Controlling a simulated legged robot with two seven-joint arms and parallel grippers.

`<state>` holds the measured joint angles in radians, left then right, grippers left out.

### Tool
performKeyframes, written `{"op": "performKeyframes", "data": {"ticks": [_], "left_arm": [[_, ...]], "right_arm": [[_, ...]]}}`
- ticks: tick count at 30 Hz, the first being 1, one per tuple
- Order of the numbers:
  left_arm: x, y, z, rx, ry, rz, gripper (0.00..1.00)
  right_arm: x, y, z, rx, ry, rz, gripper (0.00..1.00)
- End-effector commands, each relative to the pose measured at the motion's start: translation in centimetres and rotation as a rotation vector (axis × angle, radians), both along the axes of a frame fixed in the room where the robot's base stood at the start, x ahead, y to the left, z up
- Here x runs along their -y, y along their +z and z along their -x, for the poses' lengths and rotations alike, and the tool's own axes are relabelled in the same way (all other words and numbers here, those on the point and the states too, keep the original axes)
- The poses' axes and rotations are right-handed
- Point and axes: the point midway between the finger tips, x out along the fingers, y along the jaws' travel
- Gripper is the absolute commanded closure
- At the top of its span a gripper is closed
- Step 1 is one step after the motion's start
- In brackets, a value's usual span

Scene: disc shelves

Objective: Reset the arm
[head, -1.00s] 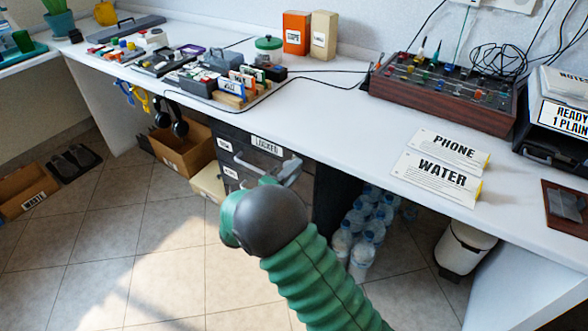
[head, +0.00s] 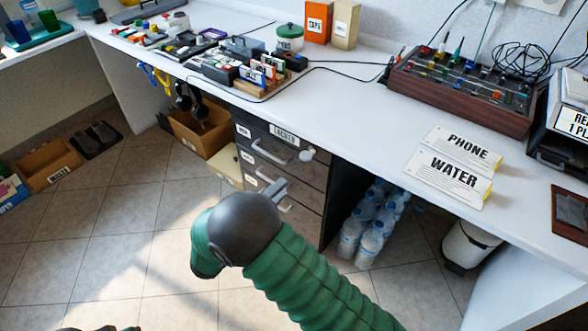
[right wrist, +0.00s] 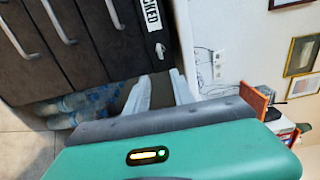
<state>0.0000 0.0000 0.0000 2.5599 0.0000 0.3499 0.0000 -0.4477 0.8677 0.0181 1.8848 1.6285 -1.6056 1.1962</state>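My right arm, green and ribbed with a dark wrist, comes in from the bottom right of the head view. Its gripper (head: 275,189) is in front of the lower drawers of a dark cabinet (head: 316,178). In the right wrist view the two pale fingers (right wrist: 160,90) stand apart with nothing between them, so the gripper is open. The cabinet drawers (right wrist: 85,50) appear sideways at the upper left there, with a label and a lock. A small dark and green piece at the bottom left edge of the head view may be my left arm; its gripper does not show.
A white desk (head: 350,110) runs above the cabinet, with PHONE and WATER cards (head: 447,178) and a control panel (head: 462,90). Water bottles (head: 368,230) stand under it. Cardboard boxes (head: 50,165) are on the floor at left. Open tiled floor lies in front.

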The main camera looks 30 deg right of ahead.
Motion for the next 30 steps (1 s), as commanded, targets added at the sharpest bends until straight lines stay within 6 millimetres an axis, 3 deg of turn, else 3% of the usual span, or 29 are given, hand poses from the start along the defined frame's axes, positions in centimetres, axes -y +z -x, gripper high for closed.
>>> {"op": "performKeyframes", "data": {"ticks": [6, 18, 21, 23, 27, 30], "left_arm": [[0.0, 0.7, 0.0, 0.0, 0.0, 0.0, 1.0], [0.0, 0.6, 0.0, 0.0, 0.0, 0.0, 1.0], [0.0, 0.6, 0.0, 0.0, 0.0, 0.0, 1.0], [0.0, 0.6, 0.0, 0.0, 0.0, 0.0, 1.0], [0.0, 0.6, 0.0, 0.0, 0.0, 0.0, 1.0], [0.0, 0.6, 0.0, 0.0, 0.0, 0.0, 1.0]], "right_arm": [[-2.2, 0.0, 0.9, 0.0, 0.001, 0.0, 0.71], [-2.2, -0.1, 0.9, 0.0, 0.0, 0.0, 0.71], [-2.0, 0.0, 0.0, -0.028, 0.037, -0.017, 0.71], [-1.8, 0.0, -1.8, -0.083, 0.119, -0.045, 0.71], [-3.1, 0.2, -7.2, -0.381, 0.524, -0.078, 0.71], [-5.8, -0.5, -7.4, -0.69, 0.891, 0.006, 0.71]]}}
